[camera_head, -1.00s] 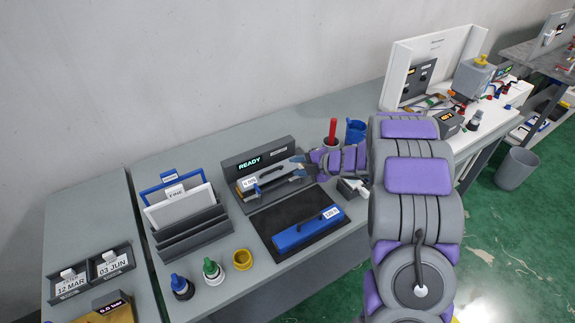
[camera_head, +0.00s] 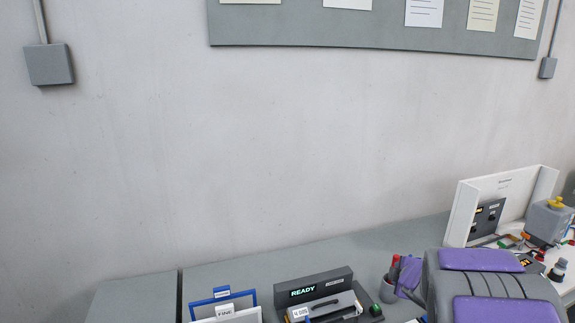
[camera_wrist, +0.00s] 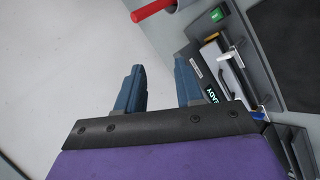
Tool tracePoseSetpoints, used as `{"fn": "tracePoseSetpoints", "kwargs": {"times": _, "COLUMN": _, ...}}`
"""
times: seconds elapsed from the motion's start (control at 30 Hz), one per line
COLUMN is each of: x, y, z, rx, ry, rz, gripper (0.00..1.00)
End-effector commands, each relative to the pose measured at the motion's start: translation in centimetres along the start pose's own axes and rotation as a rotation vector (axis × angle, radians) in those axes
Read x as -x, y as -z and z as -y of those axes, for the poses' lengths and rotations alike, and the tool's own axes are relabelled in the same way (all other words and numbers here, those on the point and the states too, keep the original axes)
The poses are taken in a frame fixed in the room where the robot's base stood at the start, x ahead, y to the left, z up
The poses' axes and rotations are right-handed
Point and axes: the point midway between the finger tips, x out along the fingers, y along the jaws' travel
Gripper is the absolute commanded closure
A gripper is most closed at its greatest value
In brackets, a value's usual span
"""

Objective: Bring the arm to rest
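My gripper (camera_wrist: 160,85) shows in the wrist view with its two blue-grey fingers apart and nothing between them. My purple and grey arm fills the lower right of the head view, and my gripper's fingers cannot be made out there.
A blue-framed rack (camera_head: 222,297) is left of the machine. A white panel stand (camera_head: 462,212) and a grey box (camera_head: 549,222) are at the right. The wall holds a notice board (camera_head: 380,28).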

Motion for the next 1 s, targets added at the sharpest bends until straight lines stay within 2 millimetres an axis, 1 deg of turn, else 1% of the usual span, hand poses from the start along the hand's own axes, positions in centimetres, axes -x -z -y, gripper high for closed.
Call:
{"fn": "tracePoseSetpoints", "kwargs": {"times": 0.03, "x": 1.9, "y": -0.6, "z": -0.2, "rx": -0.069, "ry": 0.0, "rz": 0.065, "gripper": 0.64}}
{"fn": "tracePoseSetpoints", "kwargs": {"times": 0.07, "x": 3.0, "y": -1.2, "z": -0.1, "rx": -0.118, "ry": 0.005, "rz": 0.107, "gripper": 0.64}}
{"fn": "tracePoseSetpoints", "kwargs": {"times": 0.17, "x": 6.6, "y": -2.8, "z": 1.1, "rx": -0.278, "ry": 0.031, "rz": 0.232, "gripper": 0.64}}
{"fn": "tracePoseSetpoints", "kwargs": {"times": 0.2, "x": 8.1, "y": -3.2, "z": 2.0, "rx": -0.343, "ry": 0.048, "rz": 0.278, "gripper": 0.64}}
{"fn": "tracePoseSetpoints", "kwargs": {"times": 0.27, "x": 10.5, "y": -3.7, "z": 3.6, "rx": -0.442, "ry": 0.081, "rz": 0.344, "gripper": 0.64}}
{"fn": "tracePoseSetpoints", "kwargs": {"times": 0.3, "x": 12.1, "y": -3.9, "z": 4.9, "rx": -0.507, "ry": 0.107, "rz": 0.384, "gripper": 0.64}}
{"fn": "tracePoseSetpoints", "kwargs": {"times": 0.37, "x": 14.6, "y": -3.9, "z": 7.1, "rx": -0.602, "ry": 0.151, "rz": 0.444, "gripper": 0.64}}
{"fn": "tracePoseSetpoints", "kwargs": {"times": 0.4, "x": 16.2, "y": -3.6, "z": 8.6, "rx": -0.662, "ry": 0.184, "rz": 0.479, "gripper": 0.64}}
{"fn": "tracePoseSetpoints", "kwargs": {"times": 0.47, "x": 18.9, "y": -3.0, "z": 11.2, "rx": -0.749, "ry": 0.242, "rz": 0.534, "gripper": 0.64}}
{"fn": "tracePoseSetpoints", "kwargs": {"times": 0.5, "x": 20.7, "y": -2.4, "z": 13.2, "rx": -0.804, "ry": 0.286, "rz": 0.569, "gripper": 0.64}}
{"fn": "tracePoseSetpoints", "kwargs": {"times": 0.57, "x": 23.4, "y": -1.4, "z": 16.1, "rx": -0.88, "ry": 0.359, "rz": 0.619, "gripper": 0.64}}
{"fn": "tracePoseSetpoints", "kwargs": {"times": 0.6, "x": 25.2, "y": -0.7, "z": 18.0, "rx": -0.928, "ry": 0.41, "rz": 0.648, "gripper": 0.64}}
{"fn": "tracePoseSetpoints", "kwargs": {"times": 0.73, "x": 30.6, "y": 1.9, "z": 23.4, "rx": -1.034, "ry": 0.575, "rz": 0.735, "gripper": 0.64}}
{"fn": "tracePoseSetpoints", "kwargs": {"times": 0.8, "x": 33.0, "y": 2.9, "z": 25.6, "rx": -1.069, "ry": 0.65, "rz": 0.768, "gripper": 0.64}}
{"fn": "tracePoseSetpoints", "kwargs": {"times": 0.83, "x": 33.9, "y": 3.3, "z": 26.4, "rx": -1.08, "ry": 0.678, "rz": 0.78, "gripper": 0.64}}
{"fn": "tracePoseSetpoints", "kwargs": {"times": 0.9, "x": 35.5, "y": 3.9, "z": 27.8, "rx": -1.097, "ry": 0.731, "rz": 0.802, "gripper": 0.64}}
{"fn": "tracePoseSetpoints", "kwargs": {"times": 1.0, "x": 36.8, "y": 4.5, "z": 28.8, "rx": -1.11, "ry": 0.773, "rz": 0.82, "gripper": 0.64}}
